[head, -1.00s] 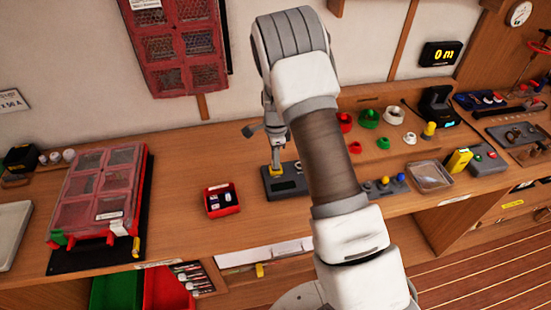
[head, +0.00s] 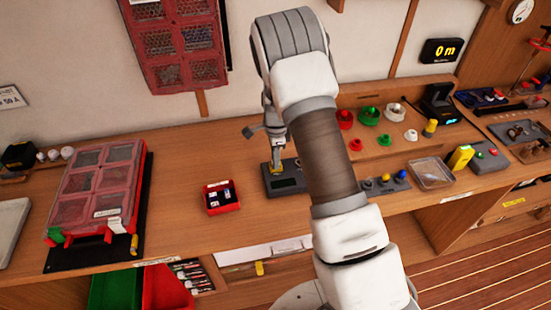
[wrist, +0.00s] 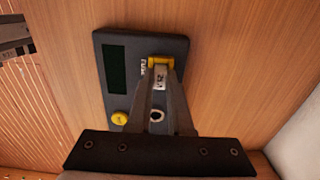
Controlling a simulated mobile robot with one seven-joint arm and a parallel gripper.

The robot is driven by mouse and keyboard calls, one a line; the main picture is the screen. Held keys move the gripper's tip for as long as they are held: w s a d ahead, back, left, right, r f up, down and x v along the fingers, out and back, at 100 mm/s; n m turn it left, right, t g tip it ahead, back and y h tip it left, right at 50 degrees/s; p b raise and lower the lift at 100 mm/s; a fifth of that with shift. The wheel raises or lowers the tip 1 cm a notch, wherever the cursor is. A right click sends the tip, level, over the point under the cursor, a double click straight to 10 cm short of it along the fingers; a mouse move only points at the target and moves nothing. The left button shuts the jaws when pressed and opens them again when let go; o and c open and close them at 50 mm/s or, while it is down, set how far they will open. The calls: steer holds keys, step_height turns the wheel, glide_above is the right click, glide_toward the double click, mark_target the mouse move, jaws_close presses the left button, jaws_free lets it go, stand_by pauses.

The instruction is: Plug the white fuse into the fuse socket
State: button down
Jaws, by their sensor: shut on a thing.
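The white fuse (wrist: 160,80), with a number on its face, is between the two fingertips of my gripper (wrist: 160,88) in the wrist view. The fingers are shut on it. Its far end is at a yellow socket piece (wrist: 161,61) on a dark grey tester block (wrist: 178,50). I cannot tell how deep the fuse sits in it. The block has a dark screen, a yellow button and a round white-rimmed hole. In the head view my gripper (head: 277,157) points down over the block (head: 290,183), and the fuse itself is too small to make out.
A red tray (head: 221,197) with small fuses stands left of the block. A red compartment case (head: 95,190) is further left. To the right, partly behind my arm, are coloured knobs (head: 385,181) and a clear dish (head: 432,172). Bare bench lies around the block.

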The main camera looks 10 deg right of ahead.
steer(key=c, duration=0.8)
jaws_free()
steer(key=shift+o, duration=0.2)
step_height(320, 180, up, 17)
steer(key=b, duration=0.1)
steer(key=shift+r, duration=0.2)
